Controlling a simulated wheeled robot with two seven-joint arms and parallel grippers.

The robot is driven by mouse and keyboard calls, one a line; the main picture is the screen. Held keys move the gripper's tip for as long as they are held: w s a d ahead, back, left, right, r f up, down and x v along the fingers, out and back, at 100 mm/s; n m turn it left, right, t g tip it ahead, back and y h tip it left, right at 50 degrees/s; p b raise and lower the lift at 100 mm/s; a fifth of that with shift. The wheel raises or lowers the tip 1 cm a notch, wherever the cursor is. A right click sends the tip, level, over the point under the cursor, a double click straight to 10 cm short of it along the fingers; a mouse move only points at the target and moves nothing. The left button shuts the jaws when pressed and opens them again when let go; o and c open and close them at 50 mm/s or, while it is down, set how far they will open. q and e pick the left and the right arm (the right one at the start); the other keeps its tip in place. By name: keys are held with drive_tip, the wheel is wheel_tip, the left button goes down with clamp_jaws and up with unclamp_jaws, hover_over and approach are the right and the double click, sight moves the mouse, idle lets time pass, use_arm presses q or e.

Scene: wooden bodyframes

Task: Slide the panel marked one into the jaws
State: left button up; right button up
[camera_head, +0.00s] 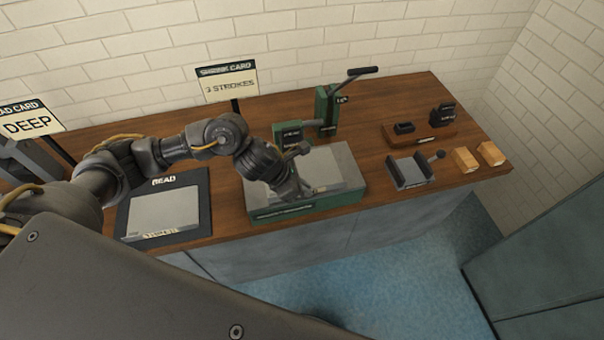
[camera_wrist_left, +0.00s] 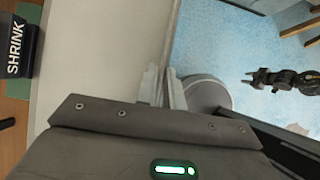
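A flat grey metal panel (camera_head: 338,163) lies on the green-fronted machine base (camera_head: 315,208) in the middle of the bench; its marking is not readable. My left gripper (camera_head: 297,192) is at its front edge, partly hidden by its own wrist. In the left wrist view the panel (camera_wrist_left: 98,55) fills the left side, and my left gripper's close-set fingers (camera_wrist_left: 163,88) appear shut on its edge. The green jaws (camera_head: 291,133) stand behind the panel, labelled SHRINK in the wrist view (camera_wrist_left: 17,47). My right gripper (camera_wrist_left: 252,78) is small, with two separate prongs, empty above the floor.
Another grey sheet (camera_head: 164,212) lies on a black BEAD mat (camera_head: 205,205) at left. A dark tray (camera_head: 410,173), wooden blocks (camera_head: 465,160) and a wooden stand (camera_head: 420,139) occupy the right. A card reads 3 STROKES (camera_head: 228,88).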

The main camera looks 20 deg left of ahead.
sight(307, 177)
use_arm(q)
clamp_jaws()
drive_tip(key=shift+w, duration=0.1)
drive_tip(key=shift+w+a+b, duration=0.2)
drive_tip(key=shift+w+b, duration=0.1)
drive_tip(key=shift+w+a, duration=0.25)
drive_tip(key=shift+w+a+f+b, duration=0.1)
drive_tip(key=shift+w+a+b, duration=0.2)
drive_tip(key=shift+w+b, duration=0.2)
drive_tip(key=shift+w+a+b, duration=0.3)
drive_tip(key=shift+w+b, duration=0.15)
drive_tip(key=shift+w+a, duration=0.15)
drive_tip(key=shift+w, duration=0.05)
drive_tip(key=shift+w+a+b, duration=0.25)
drive_tip(key=shift+w+b, duration=0.2)
drive_tip(key=shift+b, duration=0.1)
